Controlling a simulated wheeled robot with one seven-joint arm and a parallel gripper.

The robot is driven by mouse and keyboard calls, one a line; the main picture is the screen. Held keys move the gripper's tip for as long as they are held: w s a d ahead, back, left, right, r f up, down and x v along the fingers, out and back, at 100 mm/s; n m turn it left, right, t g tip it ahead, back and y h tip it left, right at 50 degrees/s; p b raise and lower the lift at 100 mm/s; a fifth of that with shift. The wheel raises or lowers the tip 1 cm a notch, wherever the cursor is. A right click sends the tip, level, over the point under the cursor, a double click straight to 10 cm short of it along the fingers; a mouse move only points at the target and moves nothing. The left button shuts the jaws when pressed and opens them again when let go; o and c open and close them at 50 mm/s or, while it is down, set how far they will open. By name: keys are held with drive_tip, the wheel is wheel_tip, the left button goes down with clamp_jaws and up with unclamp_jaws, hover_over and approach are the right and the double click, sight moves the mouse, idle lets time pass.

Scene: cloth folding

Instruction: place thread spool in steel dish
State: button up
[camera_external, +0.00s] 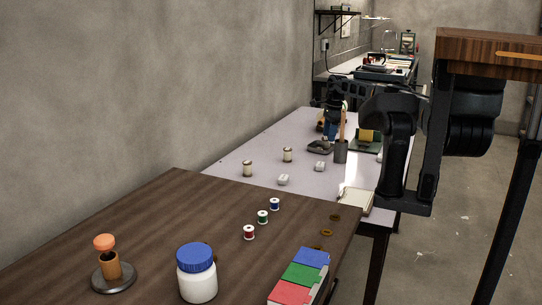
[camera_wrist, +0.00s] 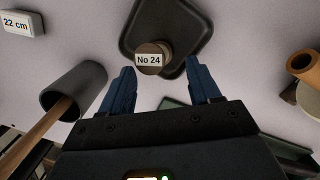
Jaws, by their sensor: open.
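My gripper (camera_external: 331,132) is over the pale table. In the wrist view my gripper (camera_wrist: 157,85) is open, its blue fingers apart with nothing between them. Just beyond the fingertips is a small round brown-and-grey piece labelled "No 24" (camera_wrist: 149,60), which looks like a spool. It overlaps a dark grey, rounded dish (camera_wrist: 132,30); I cannot tell whether it is in full contact with the dish floor. The dish (camera_external: 318,148) also shows in the external view. Two small cream cylinders, one nearer (camera_external: 248,169) and one farther (camera_external: 287,155), stand on the pale table.
A dark cup (camera_wrist: 75,90) with a wooden stick is left of my gripper, an orange-brown cylinder (camera_wrist: 303,66) right. White label blocks (camera_external: 283,180) lie on the pale table. The brown table (camera_external: 150,225) holds red, green and blue spools (camera_external: 262,217) and a jar (camera_external: 197,275).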

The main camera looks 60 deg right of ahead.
wheel_tip(320, 180, up, 9)
drive_tip(key=p, duration=0.1)
drive_tip(key=shift+s+d, duration=0.35)
drive_tip(key=shift+s, duration=0.05)
